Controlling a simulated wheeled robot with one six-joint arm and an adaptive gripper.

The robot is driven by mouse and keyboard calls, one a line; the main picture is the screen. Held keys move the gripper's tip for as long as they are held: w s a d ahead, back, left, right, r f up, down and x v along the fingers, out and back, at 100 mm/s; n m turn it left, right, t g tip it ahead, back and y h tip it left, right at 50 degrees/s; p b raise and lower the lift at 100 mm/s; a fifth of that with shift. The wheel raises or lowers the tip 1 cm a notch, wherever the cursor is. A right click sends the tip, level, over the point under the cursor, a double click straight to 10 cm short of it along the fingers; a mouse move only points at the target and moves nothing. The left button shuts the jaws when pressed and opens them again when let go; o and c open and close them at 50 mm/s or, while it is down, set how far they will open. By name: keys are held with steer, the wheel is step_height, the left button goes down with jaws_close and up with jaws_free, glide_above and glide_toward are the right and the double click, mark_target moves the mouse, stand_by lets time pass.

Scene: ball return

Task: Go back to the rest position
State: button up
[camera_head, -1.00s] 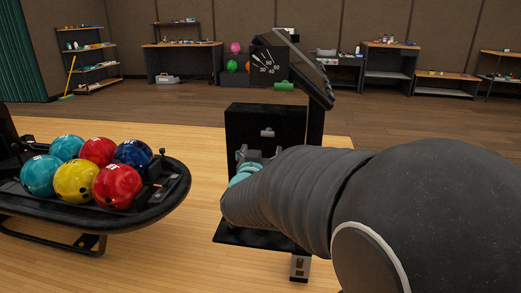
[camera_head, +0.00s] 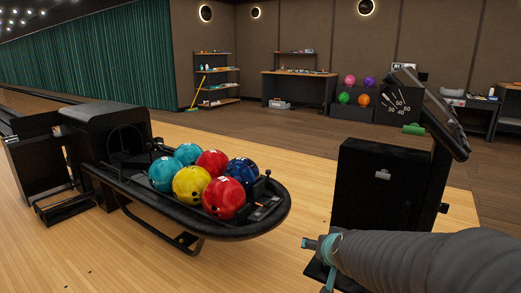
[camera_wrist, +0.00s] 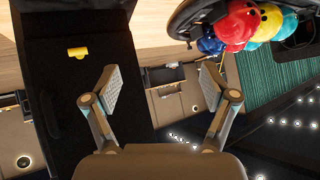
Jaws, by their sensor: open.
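My arm reaches in from the lower right of the head view, in a dark ribbed sleeve. My gripper (camera_head: 322,258) shows at its end, in front of the black console cabinet (camera_head: 375,190). In the wrist view my gripper (camera_wrist: 158,88) has its two fingers spread wide, with nothing between them. The wrist picture is turned upside down. The ball return (camera_head: 262,226) stands to the left of my gripper, with several red, yellow, teal and dark blue balls on its tray. The balls (camera_wrist: 245,25) also show at the top right of the wrist view.
The console has a tilted screen (camera_head: 440,115) on top and stands close to my gripper. A ball rack (camera_head: 348,108) with pink, purple, green and orange balls is at the back. Shelves (camera_head: 215,95) and a workbench (camera_head: 298,90) line the wall. Wooden floor is open in front.

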steer(key=s+r+n+g, duration=0.2)
steer(key=s+r+g, duration=0.1)
steer(key=s, duration=2)
steer(key=shift+s+n+g, duration=0.3)
steer(key=shift+n+g, duration=0.1)
steer(key=shift+g, duration=0.4)
